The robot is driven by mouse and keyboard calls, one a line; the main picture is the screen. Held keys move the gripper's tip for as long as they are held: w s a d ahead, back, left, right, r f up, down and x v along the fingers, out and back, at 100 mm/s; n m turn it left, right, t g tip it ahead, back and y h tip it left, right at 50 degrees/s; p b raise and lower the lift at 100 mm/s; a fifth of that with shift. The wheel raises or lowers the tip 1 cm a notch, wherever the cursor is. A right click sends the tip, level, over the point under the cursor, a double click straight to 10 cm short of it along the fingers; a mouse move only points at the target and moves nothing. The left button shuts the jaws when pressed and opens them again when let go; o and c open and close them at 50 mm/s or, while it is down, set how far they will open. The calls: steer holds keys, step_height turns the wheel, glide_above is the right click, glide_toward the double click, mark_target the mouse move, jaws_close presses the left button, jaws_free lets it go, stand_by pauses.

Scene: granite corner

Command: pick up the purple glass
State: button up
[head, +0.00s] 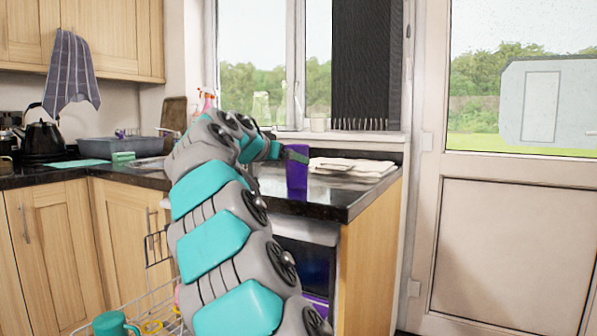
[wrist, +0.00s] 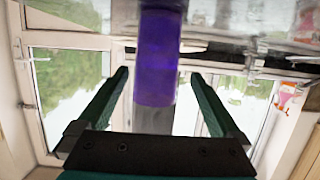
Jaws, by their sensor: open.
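The purple glass (head: 297,175) stands upright on the dark granite counter near its front edge, left of some flat pale items. My gripper (head: 286,153) is at the glass, level with its upper part, and one finger crosses in front of it. In the wrist view, which looks upside down, the glass (wrist: 157,55) shows between the two green fingers of my gripper (wrist: 160,75). The fingers are open, with a visible gap on each side of the glass. My arm hides part of the counter to the left.
Flat pale items (head: 352,167) lie on the counter right of the glass. The window sill (head: 345,136) is behind. A kettle (head: 42,138) and grey basin (head: 108,148) stand far left. A wire rack (head: 150,306) with a teal mug (head: 115,324) is low at front left.

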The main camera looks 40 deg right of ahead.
mark_target(302, 165)
steer(key=shift+x, duration=1.25)
steer(key=shift+p+x, duration=0.45)
steer(key=shift+x, duration=2.2)
steer(key=shift+s, duration=0.2)
steer(key=c, duration=1.4)
steer(key=shift+c, duration=0.3)
steer(key=shift+r, duration=0.15)
